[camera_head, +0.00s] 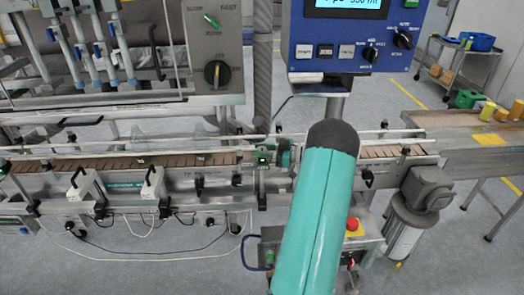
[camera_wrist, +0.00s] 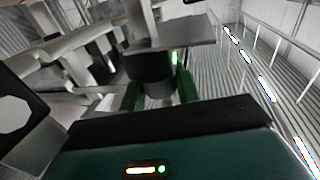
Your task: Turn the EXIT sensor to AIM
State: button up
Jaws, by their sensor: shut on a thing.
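In the wrist view my gripper (camera_wrist: 158,92) has its two green fingers on either side of a dark rounded body (camera_wrist: 152,66). It is shut on this body, which I take to be the EXIT sensor. A small green light shows at its right side, and a grey plate sits just above it. In the head view my teal arm covers part of the conveyor. A small green-fronted unit (camera_head: 263,155) shows at the conveyor rail, left of my arm. No AIM marking is readable, so I cannot tell which way the sensor is turned.
The conveyor (camera_head: 130,163) runs across the head view, with two white brackets (camera_head: 152,188) on its near side. A blue control panel (camera_head: 352,35) stands behind my arm. A grey motor (camera_head: 425,188) and a side table (camera_head: 470,130) are at right. A red button (camera_head: 352,224) is near my arm.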

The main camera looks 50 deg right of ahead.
jog(key=o, duration=1)
jog(key=shift+c, duration=0.2)
jog(key=v, duration=0.7)
jog(key=shift+s, duration=0.2)
jog(key=shift+d, duration=0.1)
jog(key=shift+s, duration=0.1)
